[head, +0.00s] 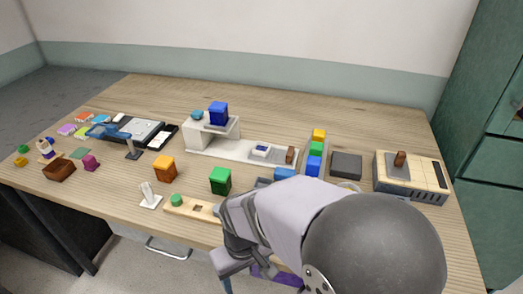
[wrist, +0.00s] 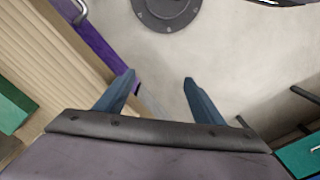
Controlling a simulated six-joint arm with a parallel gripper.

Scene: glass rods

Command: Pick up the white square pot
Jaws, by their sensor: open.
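I cannot make out a white square pot with certainty in either view. A white block-shaped stand (head: 199,136) at the back middle of the table has a blue cube (head: 218,113) above it. A small white upright piece on a white base (head: 150,198) stands near the front edge. My gripper (wrist: 159,82) is open and empty in the wrist view. Its two blue fingers are apart over the grey floor, beyond the table's edge. My arm covers the front right part of the table in the head view.
An orange cube (head: 164,168) and a green cube (head: 220,180) stand mid-table. A stacked row of coloured cubes (head: 315,150), a dark box (head: 346,165) and a wooden-topped device (head: 412,178) are at right. Green cabinets (head: 492,110) border the right. A purple strip (wrist: 104,45) runs beside the table edge.

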